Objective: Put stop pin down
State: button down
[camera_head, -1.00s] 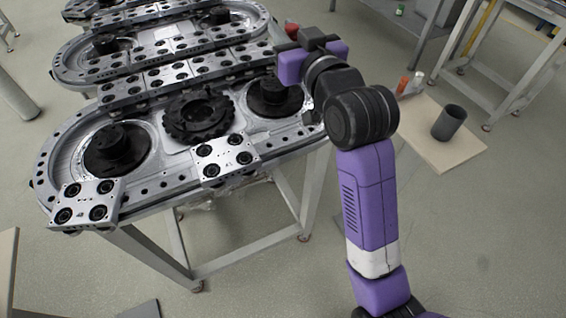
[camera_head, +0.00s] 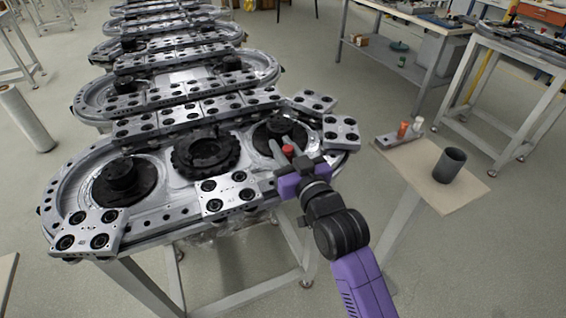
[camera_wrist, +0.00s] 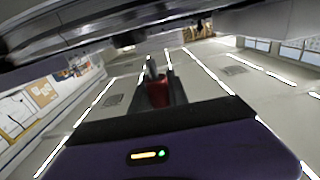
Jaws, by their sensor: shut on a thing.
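The stop pin, a small red piece (camera_head: 288,150), is between the fingers of my gripper (camera_head: 280,152) at the right end of the near ring track (camera_head: 75,178). In the wrist view the red pin (camera_wrist: 157,94) shows between the dark fingers (camera_wrist: 157,88), with a grey metal part above it. My gripper is shut on the pin. In the head view it is close to the dark hub at the right of the track. I cannot tell whether the pin touches the track.
Metal carriages (camera_head: 229,193) with black rollers sit along the track. At right, a pale board (camera_head: 470,185) carries a dark cup (camera_head: 449,165), an orange pin (camera_head: 402,130) and a white pin (camera_head: 418,124). Its middle is clear. A large grey edge (camera_wrist: 100,25) crosses the top of the wrist view.

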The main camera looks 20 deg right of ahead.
jog(key=shift+f, duration=2.35)
jog(key=shift+f, duration=0.1)
jog(key=shift+f+b, duration=0.15)
jog(key=shift+b, duration=0.2)
jog(key=c, duration=1.3)
grip_release()
jog(key=shift+r+p, duration=0.3)
jog(key=shift+r, duration=0.1)
jog(key=s+b, duration=0.1)
jog(key=s, duration=1.1)
jog(key=shift+f, duration=0.15)
